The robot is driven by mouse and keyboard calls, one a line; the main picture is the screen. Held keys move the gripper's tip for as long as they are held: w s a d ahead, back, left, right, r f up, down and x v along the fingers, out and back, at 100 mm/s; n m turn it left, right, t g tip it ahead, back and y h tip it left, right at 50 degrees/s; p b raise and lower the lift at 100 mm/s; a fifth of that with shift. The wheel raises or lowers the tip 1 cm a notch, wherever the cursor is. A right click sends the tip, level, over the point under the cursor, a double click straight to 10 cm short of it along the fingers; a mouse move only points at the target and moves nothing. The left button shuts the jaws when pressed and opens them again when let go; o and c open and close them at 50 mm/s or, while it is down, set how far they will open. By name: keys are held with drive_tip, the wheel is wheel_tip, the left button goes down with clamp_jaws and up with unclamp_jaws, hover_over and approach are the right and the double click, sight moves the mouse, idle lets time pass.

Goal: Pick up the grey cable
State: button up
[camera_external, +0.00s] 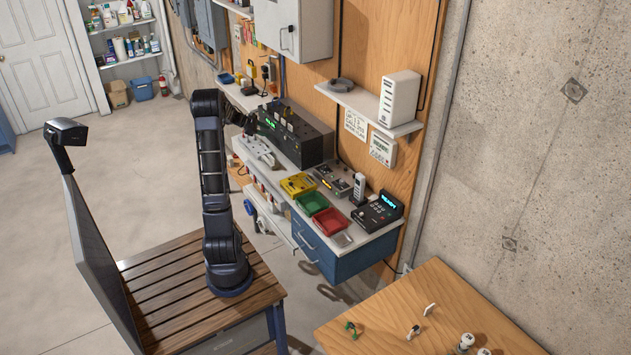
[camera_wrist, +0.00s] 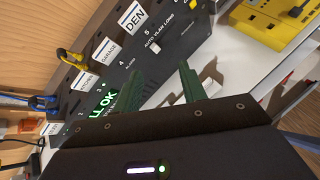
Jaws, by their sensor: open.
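My gripper (camera_wrist: 163,82) is open in the wrist view. Its two dark green fingers are apart, with nothing visible between them, in front of the black labelled panel (camera_wrist: 165,62). In the external view, my gripper (camera_external: 250,122) is at the left end of this black box (camera_external: 308,142), partly hidden by my arm. A yellow cable (camera_wrist: 70,57) and a blue cable (camera_wrist: 42,102) show at the panel's left part. A small pale grey piece at the top edge by the DEN label may be the grey cable; I cannot tell. No cable is clearly grey.
The box stands on a narrow workbench (camera_external: 345,237) against the wall. A wall cabinet (camera_external: 293,28) and shelf (camera_external: 360,108) hang above.

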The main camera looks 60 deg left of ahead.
drive_tip(key=s+a+f+n+t+y, duration=0.1)
drive_tip(key=s+a+f+n, duration=0.25)
drive_tip(key=a, duration=0.35)
drive_tip(key=s+a+f+n+t+y, duration=0.1)
drive_tip(key=s+a+f+n+y, duration=0.1)
drive_tip(key=s+a, duration=0.35)
drive_tip(key=s+a+f+n+t+y, duration=0.1)
drive_tip(key=s+a+f+n, duration=0.15)
drive_tip(key=a, duration=0.55)
drive_tip(key=shift+a+x, duration=0.15)
drive_tip(key=shift+x, duration=2.65)
drive_tip(key=shift+a+x, duration=0.15)
drive_tip(key=shift+x, duration=2.65)
clamp_jaws()
